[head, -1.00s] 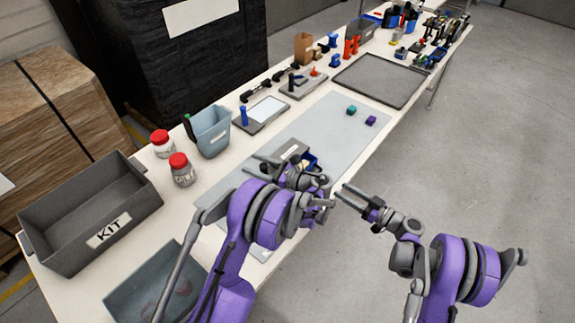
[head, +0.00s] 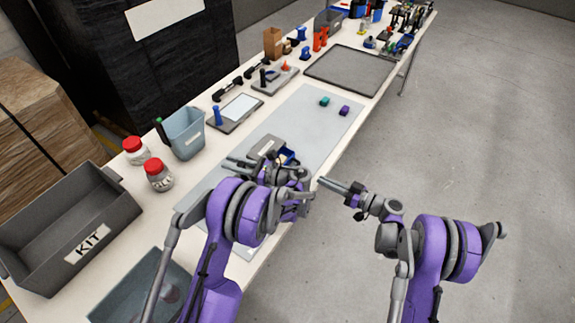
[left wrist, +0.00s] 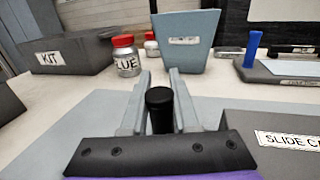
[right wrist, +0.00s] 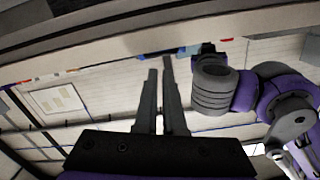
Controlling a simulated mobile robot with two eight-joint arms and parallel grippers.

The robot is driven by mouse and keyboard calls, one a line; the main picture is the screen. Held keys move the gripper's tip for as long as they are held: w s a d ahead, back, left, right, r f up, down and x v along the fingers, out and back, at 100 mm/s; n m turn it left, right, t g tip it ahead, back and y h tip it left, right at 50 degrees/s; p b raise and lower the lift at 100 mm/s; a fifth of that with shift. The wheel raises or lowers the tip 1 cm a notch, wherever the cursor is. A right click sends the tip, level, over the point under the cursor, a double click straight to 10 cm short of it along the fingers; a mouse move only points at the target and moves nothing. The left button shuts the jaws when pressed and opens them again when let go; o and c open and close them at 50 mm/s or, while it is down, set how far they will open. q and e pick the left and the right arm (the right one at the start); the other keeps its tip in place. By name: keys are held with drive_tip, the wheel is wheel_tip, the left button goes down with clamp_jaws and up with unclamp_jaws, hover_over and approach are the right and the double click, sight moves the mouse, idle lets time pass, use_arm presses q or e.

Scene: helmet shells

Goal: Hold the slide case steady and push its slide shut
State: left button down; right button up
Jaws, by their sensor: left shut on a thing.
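The grey slide case (head: 263,146) lies on the pale mat, partly hidden behind my left arm. Its blue slide (head: 288,156) sticks out on the right side. The labelled case also shows at the right of the left wrist view (left wrist: 285,128). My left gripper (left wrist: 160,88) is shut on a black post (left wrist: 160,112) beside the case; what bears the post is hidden. My right gripper (head: 322,181) is off the table's front edge, right of the slide and apart from it. Its fingers (right wrist: 160,68) are close together with a narrow, empty gap.
The grey KIT bin (head: 50,245), red-lidded jars (head: 158,176) and a blue-grey bin (head: 185,133) stand at the left. A green block (head: 324,101) and a purple block (head: 344,110) lie on the mat (head: 300,122). A dark tray (head: 350,72) lies beyond. The floor at right is clear.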

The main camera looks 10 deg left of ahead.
drive_tip(key=shift+w+d+r+m+h, duration=0.15)
drive_tip(key=shift+r+m+h, duration=0.15)
drive_tip(key=shift+r+m, duration=0.35)
clamp_jaws()
drive_tip(key=s+d+r+m+g+h, duration=0.1)
drive_tip(key=d+r+m+g+h, duration=0.25)
drive_tip(key=m, duration=0.75)
drive_tip(key=m+t, duration=0.2)
approach(287, 165)
drive_tip(key=shift+w+a+f+g+h, duration=0.15)
drive_tip(key=shift+f+h, duration=0.1)
drive_tip(key=shift+f, duration=0.2)
drive_tip(key=shift+w+a+f+g+h, duration=0.1)
drive_tip(key=shift+a+f+h, duration=0.1)
drive_tip(key=shift+f, duration=0.3)
drive_tip(key=shift+w+a+f, duration=0.15)
drive_tip(key=shift+w+a, duration=0.05)
drive_tip(key=shift+a, duration=0.45)
drive_tip(key=shift+w+a, duration=0.3)
drive_tip(key=shift+a, duration=0.45)
drive_tip(key=shift+w+a, duration=0.25)
drive_tip(key=shift+a, duration=0.45)
